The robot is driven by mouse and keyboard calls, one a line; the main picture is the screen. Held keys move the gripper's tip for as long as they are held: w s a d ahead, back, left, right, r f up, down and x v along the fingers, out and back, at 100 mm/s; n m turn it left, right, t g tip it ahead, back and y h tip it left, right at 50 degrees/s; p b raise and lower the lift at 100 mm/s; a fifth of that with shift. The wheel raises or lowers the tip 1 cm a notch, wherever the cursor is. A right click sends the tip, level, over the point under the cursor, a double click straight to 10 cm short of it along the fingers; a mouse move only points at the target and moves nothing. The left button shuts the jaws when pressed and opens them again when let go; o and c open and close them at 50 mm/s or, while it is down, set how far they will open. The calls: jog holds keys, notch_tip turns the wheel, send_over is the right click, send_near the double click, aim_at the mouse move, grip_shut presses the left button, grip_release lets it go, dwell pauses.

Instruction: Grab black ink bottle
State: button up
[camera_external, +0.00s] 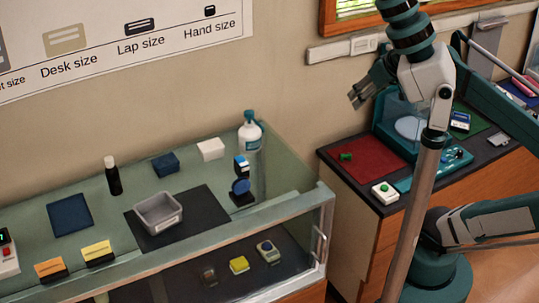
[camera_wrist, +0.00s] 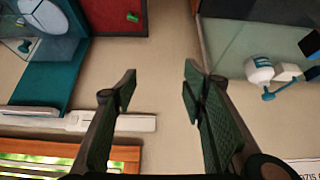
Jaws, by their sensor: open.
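A slim black bottle (camera_external: 114,180) with a pale cap stands upright on the glass-topped display case in the external view, left of a grey tray. It looks like the black ink bottle; I cannot read a label. I do not see it in the wrist view. My gripper (camera_external: 358,95) is raised near the back wall, far to the right of the bottle and above the case. In the wrist view my gripper (camera_wrist: 157,82) has its two fingers spread apart with nothing between them.
A grey tray (camera_external: 145,224) sits on a black mat. A white pump bottle (camera_external: 250,136), also in the wrist view (camera_wrist: 259,69), stands at the case's back right. Blue and white blocks and yellow cards lie around. A wooden counter with a red mat (camera_external: 367,160) stands right.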

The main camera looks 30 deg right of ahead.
jog(key=w+a+r+n+g+y+p, duration=0.15)
jog(key=w+a+r+p, duration=0.3)
jog(key=w+a, duration=0.6)
jog(key=w+a+r+n+y+p, duration=0.1)
jog(key=w+a+r+n+p, duration=0.2)
jog(key=w+a+r, duration=0.7)
jog(key=n+g+y+p, duration=0.1)
jog(key=n+g+p, duration=0.2)
jog(key=n+p, duration=0.65)
send_over(108, 158)
jog(key=p, duration=0.2)
jog(key=f+m, duration=0.1)
jog(key=f, duration=0.8)
jog(key=f+m, duration=0.1)
jog(key=f, duration=0.4)
jog(key=shift+s+d+f+m, duration=0.2)
jog(key=shift+d+f+m, duration=0.1)
jog(key=shift+d+f, duration=0.05)
notch_tip(108, 158, down, 5)
jog(key=shift+a+r, duration=0.1)
jog(key=shift+r, duration=0.1)
jog(key=shift+s+a+f, duration=0.1)
jog(key=shift+f, duration=0.2)
jog(key=shift+f, duration=0.15)
